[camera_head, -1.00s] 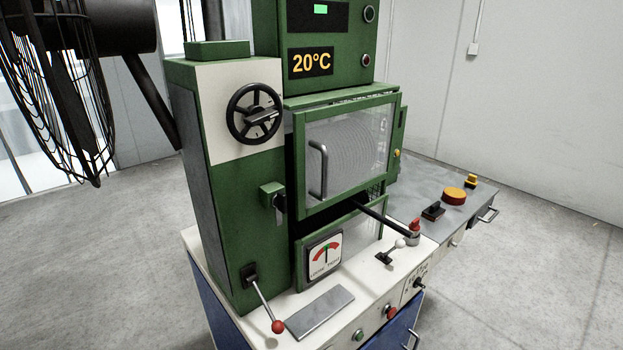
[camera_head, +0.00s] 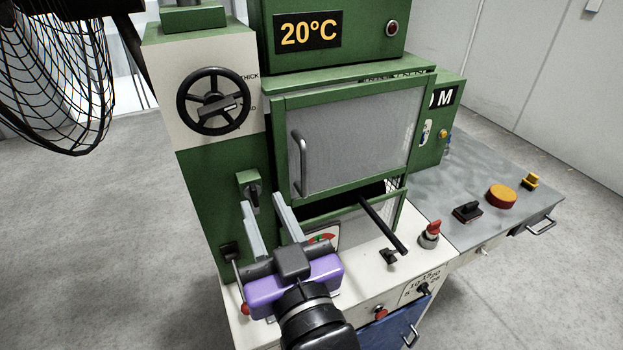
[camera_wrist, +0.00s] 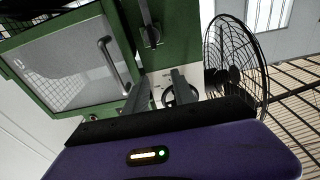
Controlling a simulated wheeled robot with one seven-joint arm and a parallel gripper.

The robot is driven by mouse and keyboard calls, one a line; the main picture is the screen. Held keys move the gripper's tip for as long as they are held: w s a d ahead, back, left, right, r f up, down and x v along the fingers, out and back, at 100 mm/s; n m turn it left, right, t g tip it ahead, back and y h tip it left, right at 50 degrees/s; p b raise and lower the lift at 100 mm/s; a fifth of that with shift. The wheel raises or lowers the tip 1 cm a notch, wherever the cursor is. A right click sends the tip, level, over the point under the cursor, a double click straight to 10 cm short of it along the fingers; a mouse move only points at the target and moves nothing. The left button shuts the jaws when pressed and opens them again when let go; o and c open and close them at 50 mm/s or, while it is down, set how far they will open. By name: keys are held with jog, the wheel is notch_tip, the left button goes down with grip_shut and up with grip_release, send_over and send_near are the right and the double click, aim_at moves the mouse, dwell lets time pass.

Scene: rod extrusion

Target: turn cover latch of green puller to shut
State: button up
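The green puller (camera_head: 205,145) stands in front of me. Its cover (camera_head: 345,150), a green frame with a mesh-like window and a bar handle, sits against the front. The cover latch (camera_head: 253,192) is a black lever on a small green block, left of the cover's lower left corner. The lever points roughly downward. It also shows near the top of the wrist view (camera_wrist: 151,36). My gripper (camera_head: 261,201) has a purple body and two grey fingers held apart. It is empty, its fingertips close to the latch; I cannot tell whether they touch it.
A black handwheel (camera_head: 213,101) is above the latch. A caged fan (camera_head: 55,85) stands at the left. A black rod (camera_head: 383,224) sticks out below the cover. A red knob (camera_head: 432,228) and a grey side table (camera_head: 470,185) are at the right. My gripper partly hides the gauge.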

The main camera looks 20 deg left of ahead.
aim_at(254, 192)
jog(key=shift+g+h, duration=0.4)
jog(key=shift+w+a+f+p, duration=0.25)
jog(key=shift+w+a+f, duration=0.25)
jog(key=shift+w+a, duration=0.45)
jog(key=shift+w+a+f+p, duration=0.3)
jog(key=shift+w+a+f, duration=0.15)
jog(key=shift+w+a, duration=0.45)
jog(key=shift+w+a+f+p, duration=0.25)
jog(key=shift+w+a+f, duration=0.25)
jog(key=shift+w+a, duration=0.4)
jog(key=shift+s+a, duration=0.1)
grip_shut()
